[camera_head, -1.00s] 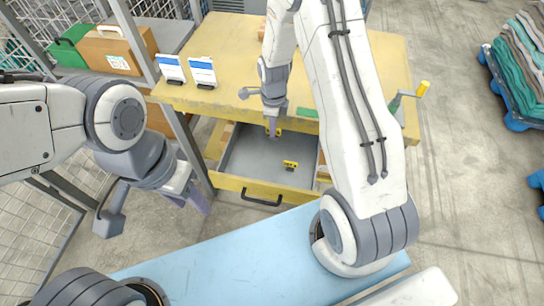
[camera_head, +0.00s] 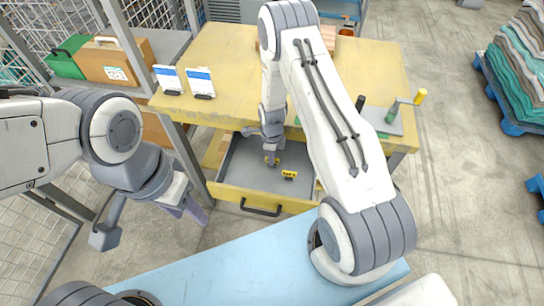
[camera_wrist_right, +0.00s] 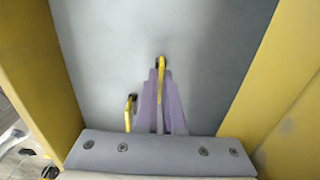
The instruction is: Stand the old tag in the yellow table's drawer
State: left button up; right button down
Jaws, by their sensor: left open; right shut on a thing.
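The yellow table (camera_head: 370,75) has its drawer (camera_head: 228,190) pulled open; the inside is grey. My right gripper (camera_head: 270,156) reaches down into the drawer and is shut on a small yellow tag (camera_head: 271,162). In the right wrist view its purple fingers (camera_wrist_right: 160,95) hold this tag (camera_wrist_right: 162,72) edge-on; I cannot tell whether it touches the floor. A second yellow tag (camera_head: 289,175) with dark marks stands in the drawer, close beside the held one; it also shows in the right wrist view (camera_wrist_right: 130,112). My left gripper (camera_head: 190,210) is open and empty, left of the drawer.
Two white-and-blue cards (camera_head: 168,79) stand on the table's left side. A clamp-like tool with a yellow handle (camera_head: 420,96) is at its right. Yellow drawer walls (camera_wrist_right: 270,75) flank my right gripper.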

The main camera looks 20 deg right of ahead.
jog(key=shift+f, duration=0.2)
jog(key=c, duration=1)
grip_release()
jog(key=shift+r, duration=0.1)
